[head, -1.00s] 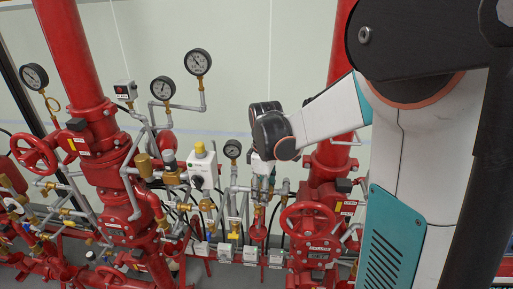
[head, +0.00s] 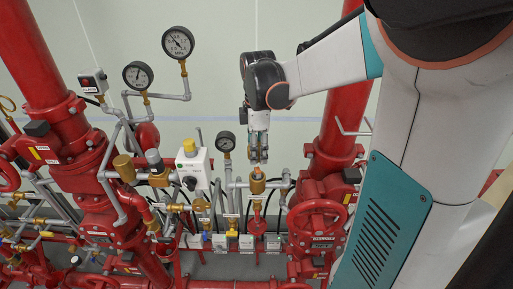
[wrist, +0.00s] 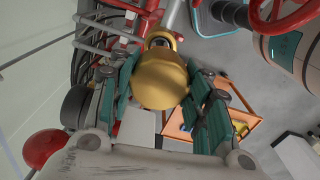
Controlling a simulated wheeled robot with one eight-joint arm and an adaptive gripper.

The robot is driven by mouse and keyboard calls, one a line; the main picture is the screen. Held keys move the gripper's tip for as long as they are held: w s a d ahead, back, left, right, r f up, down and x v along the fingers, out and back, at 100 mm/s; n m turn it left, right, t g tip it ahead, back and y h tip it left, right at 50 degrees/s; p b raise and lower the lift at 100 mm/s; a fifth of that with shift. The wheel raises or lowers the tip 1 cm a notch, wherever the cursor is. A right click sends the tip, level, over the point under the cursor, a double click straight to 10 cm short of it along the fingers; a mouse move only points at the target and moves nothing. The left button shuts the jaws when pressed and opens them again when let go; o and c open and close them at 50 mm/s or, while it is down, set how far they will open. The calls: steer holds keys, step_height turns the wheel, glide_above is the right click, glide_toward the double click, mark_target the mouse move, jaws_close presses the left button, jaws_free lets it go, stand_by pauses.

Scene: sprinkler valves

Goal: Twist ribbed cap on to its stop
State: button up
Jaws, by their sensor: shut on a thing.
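A brass cap (head: 258,184) sits upright on the pipework below my gripper in the head view. In the wrist view the brass cap (wrist: 160,80) fills the middle, smooth and rounded; I cannot make out ribs on it. My gripper (head: 258,158) points straight down at the cap from above. In the wrist view the teal-padded fingers of my gripper (wrist: 158,108) stand on both sides of the cap, shut on it. The stop cannot be seen.
A white box with a yellow top (head: 192,165) and a small gauge (head: 226,142) stand to the left. A red handwheel (head: 317,220) is at lower right, before a thick red pipe (head: 343,125). Two larger gauges (head: 178,42) rise at upper left. The pale wall behind is clear.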

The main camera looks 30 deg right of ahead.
mark_target(258, 170)
steer(key=shift+f, duration=0.15)
step_height(258, 170, down, 7)
steer(key=b, duration=0.6)
steer(key=shift+f+b, duration=0.35)
steer(key=shift+b, duration=0.6)
stand_by(1.6)
steer(key=shift+m, duration=1.7)
steer(key=shift+m+b, duration=0.5)
steer(key=shift+m, duration=1.1)
